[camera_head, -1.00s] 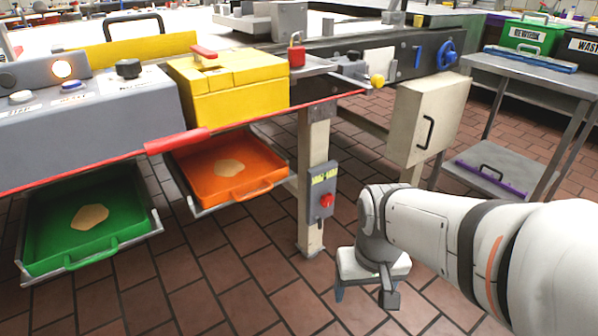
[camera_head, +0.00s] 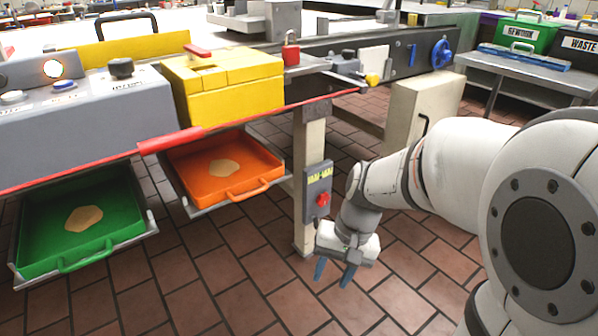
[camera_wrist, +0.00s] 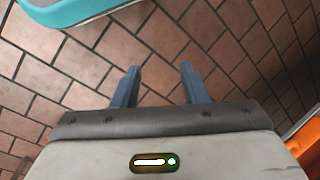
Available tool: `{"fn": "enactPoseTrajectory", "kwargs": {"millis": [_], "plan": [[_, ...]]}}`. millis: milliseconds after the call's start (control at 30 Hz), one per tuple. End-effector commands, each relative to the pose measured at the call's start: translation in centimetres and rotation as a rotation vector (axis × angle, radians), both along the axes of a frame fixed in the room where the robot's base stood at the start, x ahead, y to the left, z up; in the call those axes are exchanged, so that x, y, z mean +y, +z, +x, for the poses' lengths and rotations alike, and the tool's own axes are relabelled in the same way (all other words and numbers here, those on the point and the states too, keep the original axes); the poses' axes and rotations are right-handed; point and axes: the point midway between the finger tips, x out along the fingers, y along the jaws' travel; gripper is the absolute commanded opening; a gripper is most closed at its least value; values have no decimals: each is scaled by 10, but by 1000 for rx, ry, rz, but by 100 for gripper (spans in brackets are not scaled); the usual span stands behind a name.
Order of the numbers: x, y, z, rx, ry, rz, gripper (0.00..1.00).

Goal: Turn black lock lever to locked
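No lever that I can clearly make out as the black lock lever shows. A black knob (camera_head: 121,68) sits upright on the grey control box at the left of the head view. A small dark and grey fitting (camera_head: 345,64) is at the table's edge beside a yellow knob (camera_head: 372,80); its parts are too small to tell. My gripper (camera_head: 332,282) hangs low over the tiled floor, right of the table leg, apart from all these. Its blue fingers are apart and empty, as the wrist view also shows (camera_wrist: 160,68).
A red padlock (camera_head: 291,50) stands by the yellow box (camera_head: 230,95). An orange tray (camera_head: 262,150) and a green tray (camera_head: 130,232) stick out under the table. A switch box with a red knob (camera_head: 322,199) is on the leg. Floor around my gripper is clear.

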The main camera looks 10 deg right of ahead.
Motion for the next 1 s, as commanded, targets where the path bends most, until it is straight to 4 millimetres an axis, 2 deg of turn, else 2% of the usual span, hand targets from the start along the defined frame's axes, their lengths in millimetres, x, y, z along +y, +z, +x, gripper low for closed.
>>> {"fn": "enactPoseTrajectory", "kwargs": {"millis": [300, 533, 767, 900, 1000], "plan": [[43, -19, 101, 226, -344, 372, 38], [54, -49, 183, 347, -604, 643, 38], [42, -97, 262, 428, -877, 915, 38], [24, -135, 303, 450, -1047, 1077, 38], [5, -167, 327, 455, -1171, 1192, 38]]}}
